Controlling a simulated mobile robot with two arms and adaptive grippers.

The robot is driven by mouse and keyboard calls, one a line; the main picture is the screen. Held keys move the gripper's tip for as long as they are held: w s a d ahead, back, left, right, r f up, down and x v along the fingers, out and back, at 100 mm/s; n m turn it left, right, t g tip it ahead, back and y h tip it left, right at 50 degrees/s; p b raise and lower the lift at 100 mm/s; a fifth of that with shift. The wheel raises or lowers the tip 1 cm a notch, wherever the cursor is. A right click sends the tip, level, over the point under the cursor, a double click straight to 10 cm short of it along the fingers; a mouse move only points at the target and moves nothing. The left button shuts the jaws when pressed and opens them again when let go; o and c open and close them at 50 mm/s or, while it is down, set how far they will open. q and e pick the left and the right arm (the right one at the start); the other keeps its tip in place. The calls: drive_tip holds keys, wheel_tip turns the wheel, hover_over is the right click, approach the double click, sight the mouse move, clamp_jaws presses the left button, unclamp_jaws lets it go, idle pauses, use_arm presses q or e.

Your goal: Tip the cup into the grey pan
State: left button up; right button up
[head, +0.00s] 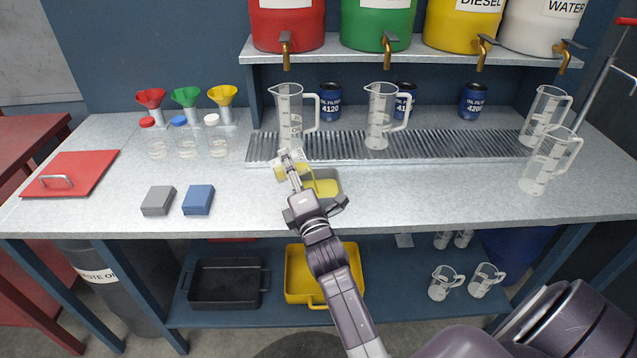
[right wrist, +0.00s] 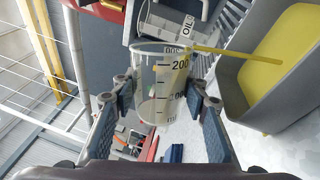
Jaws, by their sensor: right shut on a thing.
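My right gripper (head: 296,178) is shut on a small clear measuring cup (head: 284,172). In the right wrist view the cup (right wrist: 163,88) sits between both finger pads of my right gripper (right wrist: 163,100), its printed scale showing. The cup is tilted, and a thin yellow stream runs from its rim to the grey pan (right wrist: 236,100). Yellow liquid (right wrist: 284,52) covers part of the pan's floor. In the head view the pan (head: 338,178) stands on the bench just right of the cup, partly hidden by my gripper. My left gripper is not in view.
Two clear jugs (head: 290,112) (head: 380,115) stand on the ribbed drain strip (head: 340,147) behind the pan. Two more jugs (head: 545,165) stand at the right. Grey (head: 158,200) and blue (head: 198,199) blocks lie left of the pan.

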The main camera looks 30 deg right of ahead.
drive_tip(key=shift+d, duration=0.35)
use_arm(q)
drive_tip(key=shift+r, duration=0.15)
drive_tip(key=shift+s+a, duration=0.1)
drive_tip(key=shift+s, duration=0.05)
use_arm(e)
drive_tip(key=shift+a+r+m, duration=0.15)
drive_tip(key=shift+m, duration=0.15)
drive_tip(key=shift+s+d, duration=0.1)
drive_tip(key=shift+d, duration=0.25)
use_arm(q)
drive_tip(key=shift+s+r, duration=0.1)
use_arm(e)
drive_tip(key=shift+m, duration=0.3)
drive_tip(key=shift+a+r, duration=0.1)
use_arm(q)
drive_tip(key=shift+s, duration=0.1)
